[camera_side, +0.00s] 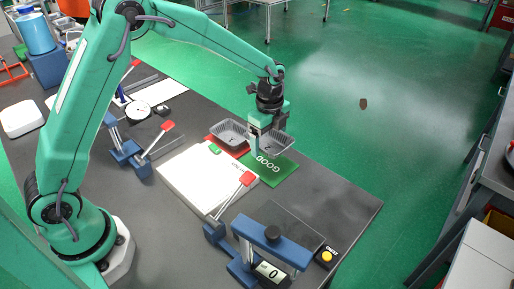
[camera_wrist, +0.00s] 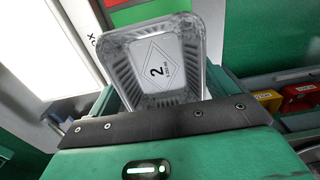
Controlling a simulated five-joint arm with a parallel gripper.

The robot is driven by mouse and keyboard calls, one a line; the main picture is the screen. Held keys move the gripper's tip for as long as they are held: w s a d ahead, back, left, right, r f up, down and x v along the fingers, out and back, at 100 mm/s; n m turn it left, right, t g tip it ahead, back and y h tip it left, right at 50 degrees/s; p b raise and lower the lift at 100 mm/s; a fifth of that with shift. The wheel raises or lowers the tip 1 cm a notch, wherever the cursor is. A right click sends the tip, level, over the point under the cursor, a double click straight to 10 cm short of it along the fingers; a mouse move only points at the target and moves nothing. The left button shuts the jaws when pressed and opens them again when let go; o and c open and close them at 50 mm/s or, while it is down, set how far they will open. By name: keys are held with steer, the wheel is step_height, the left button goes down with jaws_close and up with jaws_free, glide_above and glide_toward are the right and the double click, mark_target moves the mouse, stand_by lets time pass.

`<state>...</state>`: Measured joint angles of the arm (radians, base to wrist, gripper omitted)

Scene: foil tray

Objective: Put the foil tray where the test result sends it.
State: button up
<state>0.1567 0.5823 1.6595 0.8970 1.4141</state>
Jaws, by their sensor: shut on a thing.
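My gripper (camera_side: 268,134) is shut on a foil tray (camera_side: 279,142) above the far part of the green GOOD mat (camera_side: 276,177). In the wrist view this foil tray (camera_wrist: 190,88) is tilted and carries a white diamond label with a "2". I cannot tell whether it touches the mat. A second foil tray (camera_side: 230,133) sits on the red mat (camera_side: 240,152), just left of my gripper. The blue tester (camera_side: 272,236) at the front has a display (camera_side: 271,272) that seems to read 0. Its plate looks empty.
A white panel box (camera_side: 205,178) with a green button lies left of the mats. Red-handled clamps (camera_side: 238,195) stand near it. A dial gauge (camera_side: 138,110) and another blue fixture (camera_side: 127,155) are further left. The table is clear right of the green mat.

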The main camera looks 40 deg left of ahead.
mark_target(268, 164)
steer(key=shift+f, duration=2.95)
steer(key=shift+f, duration=0.2)
steer(key=o, duration=0.9)
steer(key=shift+r, duration=3.9)
